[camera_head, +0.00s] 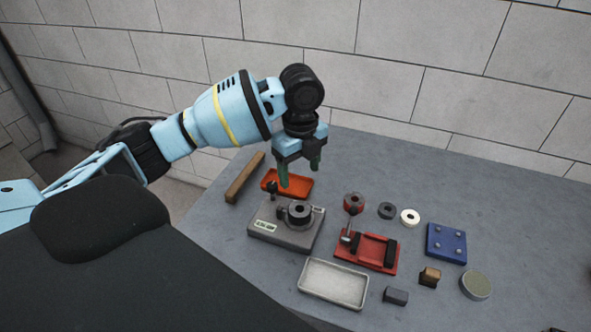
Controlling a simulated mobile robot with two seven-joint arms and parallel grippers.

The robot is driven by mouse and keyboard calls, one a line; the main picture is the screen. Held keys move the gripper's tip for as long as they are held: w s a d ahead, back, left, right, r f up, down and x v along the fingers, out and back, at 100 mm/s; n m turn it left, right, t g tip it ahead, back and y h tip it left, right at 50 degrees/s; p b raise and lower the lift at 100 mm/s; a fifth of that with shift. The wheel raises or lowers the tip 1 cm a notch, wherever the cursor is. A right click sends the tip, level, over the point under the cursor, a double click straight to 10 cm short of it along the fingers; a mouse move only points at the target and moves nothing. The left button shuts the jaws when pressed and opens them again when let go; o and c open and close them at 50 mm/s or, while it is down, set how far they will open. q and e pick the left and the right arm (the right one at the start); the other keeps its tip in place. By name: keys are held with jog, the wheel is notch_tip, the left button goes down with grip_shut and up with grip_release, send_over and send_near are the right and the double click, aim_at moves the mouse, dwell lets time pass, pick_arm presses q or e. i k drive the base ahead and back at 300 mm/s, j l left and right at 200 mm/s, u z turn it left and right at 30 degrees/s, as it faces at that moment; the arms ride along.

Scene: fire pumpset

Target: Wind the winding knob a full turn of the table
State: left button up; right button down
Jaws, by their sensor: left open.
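A grey box-shaped unit (282,236) with a pale label on its front stands on the grey workbench. A small dark upright knob (272,189), which looks like the winding knob, stands at its back left. A round dark table part (299,213) with a raised centre sits on its top. My left gripper (300,177) points down above and behind the unit, to the right of the knob. Its greenish fingers are apart, with nothing seen between them, and it appears clear of the knob. My right gripper is not in view.
An orange tray (298,190) lies behind the unit, partly under my fingers. A wooden bar (245,178) lies left. A red fixture (372,254) stands right, a white tray (333,283) in front. A blue block (446,243) and several small parts lie further right.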

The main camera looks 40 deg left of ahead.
aim_at(272, 187)
jog(key=u, duration=1.25)
